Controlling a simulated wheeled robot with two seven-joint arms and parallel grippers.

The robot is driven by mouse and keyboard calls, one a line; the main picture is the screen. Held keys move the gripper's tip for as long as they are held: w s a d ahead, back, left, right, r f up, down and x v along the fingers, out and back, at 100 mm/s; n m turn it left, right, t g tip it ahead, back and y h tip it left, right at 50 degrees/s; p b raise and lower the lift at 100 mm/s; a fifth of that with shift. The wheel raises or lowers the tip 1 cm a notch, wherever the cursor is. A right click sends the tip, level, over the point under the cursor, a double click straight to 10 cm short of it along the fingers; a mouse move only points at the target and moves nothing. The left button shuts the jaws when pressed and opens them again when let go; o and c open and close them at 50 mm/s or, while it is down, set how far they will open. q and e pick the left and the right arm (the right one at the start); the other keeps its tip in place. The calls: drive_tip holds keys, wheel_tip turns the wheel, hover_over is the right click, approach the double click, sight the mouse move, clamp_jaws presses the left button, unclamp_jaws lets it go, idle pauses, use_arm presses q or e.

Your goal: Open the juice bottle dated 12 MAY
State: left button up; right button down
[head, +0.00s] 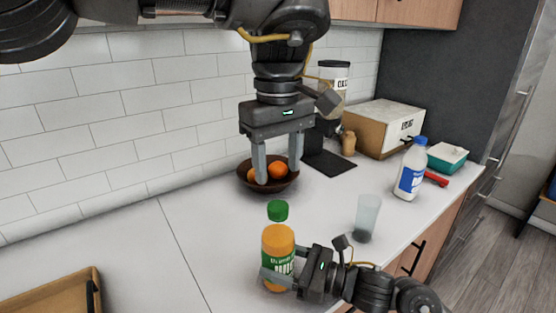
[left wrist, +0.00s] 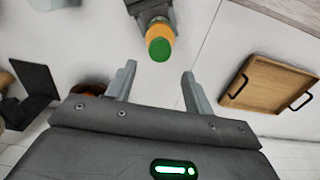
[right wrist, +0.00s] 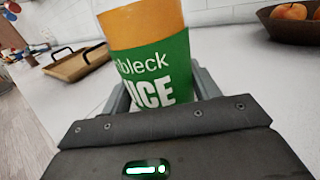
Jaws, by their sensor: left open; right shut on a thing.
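The juice bottle (head: 278,241) is orange with a green label and a green cap (head: 278,210). It stands upright at the front of the counter; whether it touches the counter is unclear. No date is readable. My right gripper (head: 279,267) is shut around its lower body from the right. In the right wrist view the label (right wrist: 160,75) fills the space between the fingers. My left gripper (head: 276,182) is open and empty, pointing down, with its fingertips above the cap in the head view. In the left wrist view the cap (left wrist: 159,49) sits just beyond the open fingertips, apart from them.
A fruit bowl (head: 283,185) stands behind the left fingers. A clear cup (head: 367,218) stands right of the bottle, with a white blue-capped bottle (head: 411,170) farther right. A wooden tray (head: 50,292) lies at front left. The counter between tray and bottle is clear.

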sight(278, 205)
use_arm(q)
drive_tip(key=shift+f, duration=4)
